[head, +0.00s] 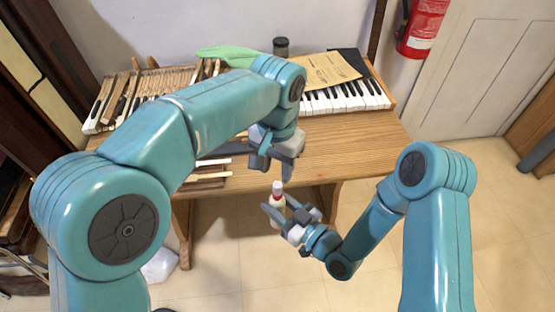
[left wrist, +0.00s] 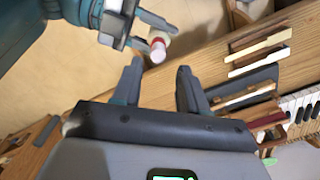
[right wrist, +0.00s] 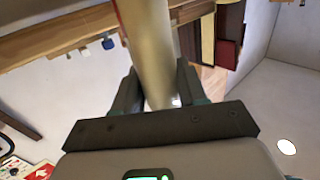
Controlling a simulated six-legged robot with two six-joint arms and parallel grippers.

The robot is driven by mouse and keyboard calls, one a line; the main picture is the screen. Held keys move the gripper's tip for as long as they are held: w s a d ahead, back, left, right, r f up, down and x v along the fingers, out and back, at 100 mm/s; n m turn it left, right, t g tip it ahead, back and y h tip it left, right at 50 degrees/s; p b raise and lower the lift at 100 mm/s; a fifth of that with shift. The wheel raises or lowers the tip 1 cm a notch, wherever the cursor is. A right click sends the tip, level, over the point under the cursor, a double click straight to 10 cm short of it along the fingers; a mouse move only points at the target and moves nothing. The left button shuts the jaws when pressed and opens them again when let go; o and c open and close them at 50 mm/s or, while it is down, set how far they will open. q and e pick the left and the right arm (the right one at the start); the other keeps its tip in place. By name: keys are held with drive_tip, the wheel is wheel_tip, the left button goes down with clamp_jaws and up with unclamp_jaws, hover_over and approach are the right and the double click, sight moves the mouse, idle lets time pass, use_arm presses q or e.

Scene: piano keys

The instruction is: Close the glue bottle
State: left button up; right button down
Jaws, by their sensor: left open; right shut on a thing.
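The glue bottle (head: 276,213) is pale, with a red collar and a light tip (head: 277,185). My right gripper (head: 279,203) is shut around its body and holds it roughly upright beyond the table's front edge. My left gripper (head: 273,165) is open and empty, just above the bottle's top. In the left wrist view the bottle's tip (left wrist: 157,53) and red ring show just beyond the gap between the open fingers (left wrist: 160,72), apart from them. In the right wrist view the bottle's body (right wrist: 148,50) stands between the fingers (right wrist: 152,88). Whether the tip is a separate cap I cannot tell.
The wooden table (head: 350,140) bears a keyboard (head: 345,98), loose key parts (head: 110,100), a yellowed paper (head: 328,70), a green cloth (head: 225,53) and a dark jar (head: 281,46). Key sticks (head: 210,177) lie near its front edge. A fire extinguisher (head: 423,25) hangs behind.

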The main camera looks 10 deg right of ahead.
sight(277, 184)
use_arm(q)
drive_tip(key=n, duration=0.7)
drive_tip(key=shift+r, duration=0.4)
drive_tip(key=shift+r+n, duration=0.1)
drive_tip(key=shift+n, duration=0.2)
drive_tip(key=shift+d+r, duration=0.1)
drive_tip(key=shift+r, duration=0.1)
drive_tip(key=shift+f, duration=4)
